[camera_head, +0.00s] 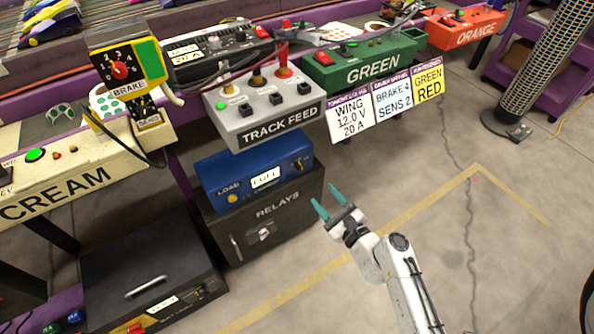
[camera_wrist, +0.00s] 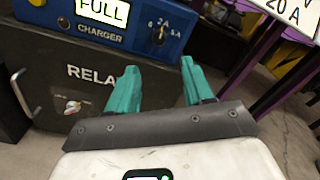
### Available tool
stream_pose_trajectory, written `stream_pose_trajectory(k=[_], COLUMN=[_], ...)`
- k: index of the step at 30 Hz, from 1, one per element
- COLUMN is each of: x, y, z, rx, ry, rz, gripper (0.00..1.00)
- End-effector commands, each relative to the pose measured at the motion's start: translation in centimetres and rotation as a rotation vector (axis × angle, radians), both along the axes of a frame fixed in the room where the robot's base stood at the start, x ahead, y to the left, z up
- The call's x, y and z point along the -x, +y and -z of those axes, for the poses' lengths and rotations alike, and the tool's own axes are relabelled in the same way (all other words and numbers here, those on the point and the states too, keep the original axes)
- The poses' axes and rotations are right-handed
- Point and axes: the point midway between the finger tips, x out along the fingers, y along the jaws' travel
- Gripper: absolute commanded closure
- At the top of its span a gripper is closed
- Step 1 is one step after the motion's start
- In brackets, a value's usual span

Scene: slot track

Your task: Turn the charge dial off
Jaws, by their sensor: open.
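The blue charger (camera_head: 255,168) sits on the dark relays box in the head view; its display reads FULL. The charge dial, a small dark knob (camera_head: 299,165), is at the right of its front panel. In the wrist view the dial (camera_wrist: 158,36) has a "2A" mark above it and other marks beside it; its exact setting is too small to tell. My gripper (camera_head: 326,198) has two teal fingers, apart and empty, in front of and below the charger's right end. In the wrist view my gripper (camera_wrist: 157,70) has the dial above and between its fingertips. Neither finger visibly touches the dial.
The relays box (camera_head: 270,217) has its own knob and handle. The grey track feed box (camera_head: 265,115) with several levers overhangs the charger. Hanging cards (camera_head: 349,118) are up to the right.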

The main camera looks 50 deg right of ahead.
Motion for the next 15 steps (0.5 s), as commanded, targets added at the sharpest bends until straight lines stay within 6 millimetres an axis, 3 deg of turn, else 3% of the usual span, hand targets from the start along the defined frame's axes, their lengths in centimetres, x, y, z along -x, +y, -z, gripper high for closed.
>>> stream_pose_trajectory(k=[15], x=[-8.0], y=[-2.1], z=[-0.1], rx=[0.005], ry=[-0.002], rz=[-0.006], gripper=[0.49])
